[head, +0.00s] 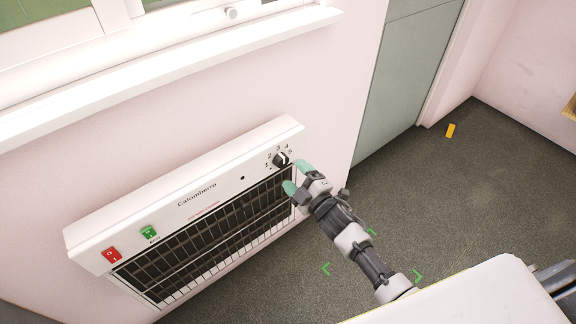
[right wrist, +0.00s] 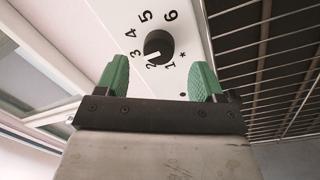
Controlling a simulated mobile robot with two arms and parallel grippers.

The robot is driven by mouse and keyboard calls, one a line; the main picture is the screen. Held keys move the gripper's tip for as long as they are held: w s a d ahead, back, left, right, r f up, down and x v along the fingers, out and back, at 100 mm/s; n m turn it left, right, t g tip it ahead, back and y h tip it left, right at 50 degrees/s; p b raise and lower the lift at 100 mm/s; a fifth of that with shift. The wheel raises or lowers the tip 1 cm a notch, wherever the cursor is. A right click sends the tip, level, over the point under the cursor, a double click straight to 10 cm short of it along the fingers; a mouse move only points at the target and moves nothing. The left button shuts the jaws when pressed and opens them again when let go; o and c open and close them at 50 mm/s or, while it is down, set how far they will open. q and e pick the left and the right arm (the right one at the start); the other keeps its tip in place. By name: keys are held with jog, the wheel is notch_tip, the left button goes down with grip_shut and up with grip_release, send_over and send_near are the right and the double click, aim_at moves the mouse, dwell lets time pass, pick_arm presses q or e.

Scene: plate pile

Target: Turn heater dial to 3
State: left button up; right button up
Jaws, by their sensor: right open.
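The heater (head: 185,200) is a white panel on the wall below the window, with a dark grille. Its black dial (head: 280,159) sits near the upper right corner, ringed by numbers. In the right wrist view the dial (right wrist: 158,44) has a white pointer mark directed at about the 2. My right gripper (head: 296,177) is open, its two green fingers just in front of the heater near the dial. In the right wrist view its fingers (right wrist: 160,78) are spread on either side below the dial, with nothing between them. My left gripper is not in view.
A red switch (head: 112,254) and a green switch (head: 149,232) are at the heater's left end. A white window sill (head: 170,70) juts out above. A grey-green door (head: 405,75) stands to the right. A small yellow object (head: 450,130) lies on the open dark floor.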

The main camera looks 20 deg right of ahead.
jog(key=v, duration=0.6)
dwell(0.3)
jog(key=s+d+f+m+g+h+p, duration=0.15)
jog(key=s+f+m+g, duration=0.35)
jog(key=f, duration=0.5)
jog(key=s+d+f+m+g+h+p, duration=0.1)
jog(key=s+f+m+g+h+p, duration=0.15)
jog(key=s+f, duration=0.65)
jog(key=s+f+m+g+p, duration=0.1)
jog(key=s+f+g, duration=0.2)
jog(key=s, duration=0.6)
jog(key=s+f+m+g+h+p, duration=0.1)
jog(key=s+f+m+g, duration=0.1)
jog(key=s+f, duration=0.4)
jog(key=s+f+m+g+p, duration=0.1)
jog(key=s+f+g, duration=0.3)
jog(key=s, duration=0.8)
jog(key=shift+s+d+f+m, duration=0.2)
jog(key=shift+s+f+m, duration=0.1)
jog(key=shift+f+m, duration=0.45)
